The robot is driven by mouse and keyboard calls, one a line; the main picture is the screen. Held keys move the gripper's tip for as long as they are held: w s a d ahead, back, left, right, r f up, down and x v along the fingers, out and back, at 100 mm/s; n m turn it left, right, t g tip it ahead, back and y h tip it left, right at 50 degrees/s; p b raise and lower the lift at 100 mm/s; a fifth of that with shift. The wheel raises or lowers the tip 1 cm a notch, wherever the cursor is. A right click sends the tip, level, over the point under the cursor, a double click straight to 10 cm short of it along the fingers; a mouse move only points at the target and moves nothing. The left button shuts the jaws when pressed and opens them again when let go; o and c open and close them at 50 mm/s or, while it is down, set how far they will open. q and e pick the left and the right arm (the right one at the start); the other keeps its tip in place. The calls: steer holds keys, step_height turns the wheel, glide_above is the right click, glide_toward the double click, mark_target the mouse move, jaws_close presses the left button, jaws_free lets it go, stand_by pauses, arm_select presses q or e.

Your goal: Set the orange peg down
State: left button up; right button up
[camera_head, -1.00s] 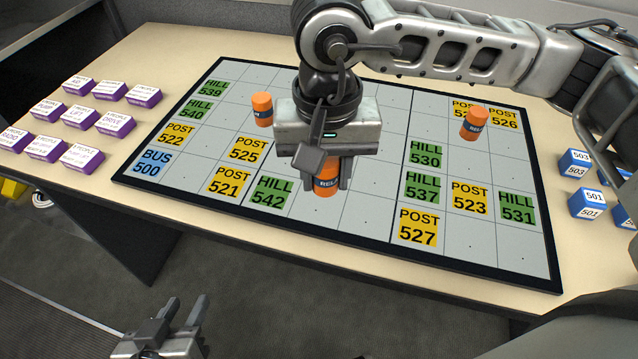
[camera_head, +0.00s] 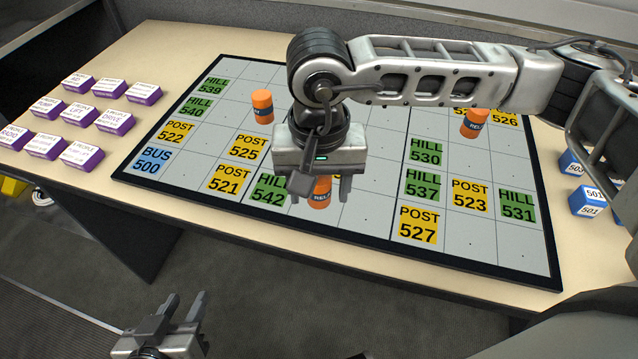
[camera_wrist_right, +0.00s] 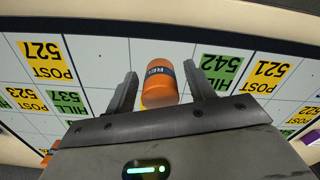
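The orange peg (camera_head: 319,200) with a dark lettered band stands on the board (camera_head: 374,213), in the square right of the green HILL 542 tile. My right gripper (camera_head: 323,188) is above and around it, its fingers either side. In the right wrist view the peg (camera_wrist_right: 160,88) is between the fingertips (camera_wrist_right: 161,72), with a narrow gap on each side, so the gripper is open. The gripper hides the peg's top in the head view. My left gripper (camera_head: 186,308) is open and empty, low in front of the table.
Two other orange pegs stand on the board, one at the upper left (camera_head: 263,107) and one at the upper right (camera_head: 475,124). Purple blocks (camera_head: 113,121) sit at the left, blue blocks (camera_head: 586,203) at the right. Several lettered tiles lie around the peg's square.

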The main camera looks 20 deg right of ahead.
steer(key=shift+r, duration=0.15)
steer(key=shift+r+p, duration=0.25)
steer(key=shift+p, duration=0.15)
step_height(320, 180, up, 11)
steer(key=shift+f, duration=0.15)
steer(key=shift+r, duration=0.45)
